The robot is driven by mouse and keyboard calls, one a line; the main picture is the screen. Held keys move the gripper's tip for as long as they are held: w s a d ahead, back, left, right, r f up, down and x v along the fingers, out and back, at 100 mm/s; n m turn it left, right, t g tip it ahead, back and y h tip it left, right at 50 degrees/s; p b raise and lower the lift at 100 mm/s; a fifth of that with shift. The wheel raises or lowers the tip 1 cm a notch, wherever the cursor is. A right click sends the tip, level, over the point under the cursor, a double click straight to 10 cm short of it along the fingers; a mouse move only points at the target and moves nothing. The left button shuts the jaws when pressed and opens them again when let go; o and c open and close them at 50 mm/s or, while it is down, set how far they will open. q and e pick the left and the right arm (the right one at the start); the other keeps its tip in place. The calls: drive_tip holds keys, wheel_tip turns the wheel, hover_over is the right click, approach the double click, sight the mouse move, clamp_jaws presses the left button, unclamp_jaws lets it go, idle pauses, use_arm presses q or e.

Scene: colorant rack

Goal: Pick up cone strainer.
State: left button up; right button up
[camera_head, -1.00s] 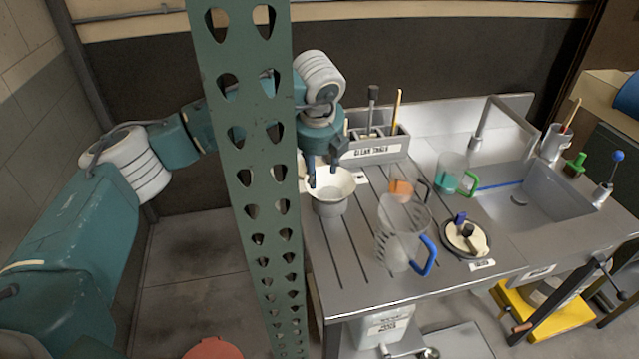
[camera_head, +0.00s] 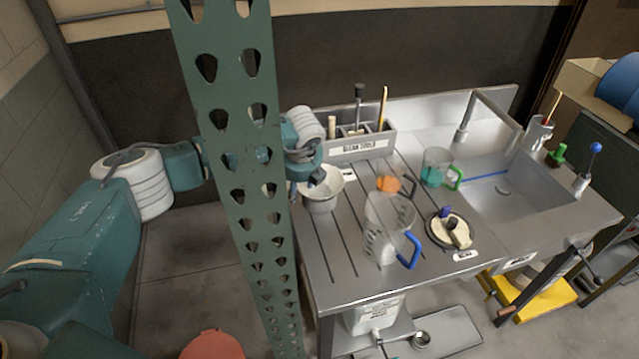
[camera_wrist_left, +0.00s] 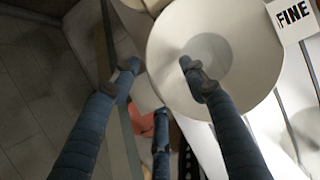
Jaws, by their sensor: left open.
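The cone strainer (camera_head: 327,184) is a wide white cone with a broad rim. It sits upright in a grey holder (camera_head: 321,204) at the left of the steel drainboard. In the left wrist view the strainer (camera_wrist_left: 240,70) fills the upper middle. My left gripper (camera_wrist_left: 158,76) is open at its left rim: one finger is over the cone's inside, the others lie outside the rim. Contact cannot be told. In the head view the left gripper (camera_head: 309,182) is at the strainer's left side, partly hidden behind the green perforated post. The right gripper is out of view.
A green perforated post (camera_head: 240,180) stands in front of my left arm. A grey tool caddy (camera_head: 358,147) is behind the strainer. A clear blue-handled pitcher (camera_head: 385,235) stands to its right, with a green-handled jug (camera_head: 437,168) and sink (camera_head: 515,190) beyond.

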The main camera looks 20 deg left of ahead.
use_arm(q)
drive_tip(key=c, duration=0.5)
drive_tip(key=shift+c, duration=0.2)
drive_tip(key=shift+r, duration=0.15)
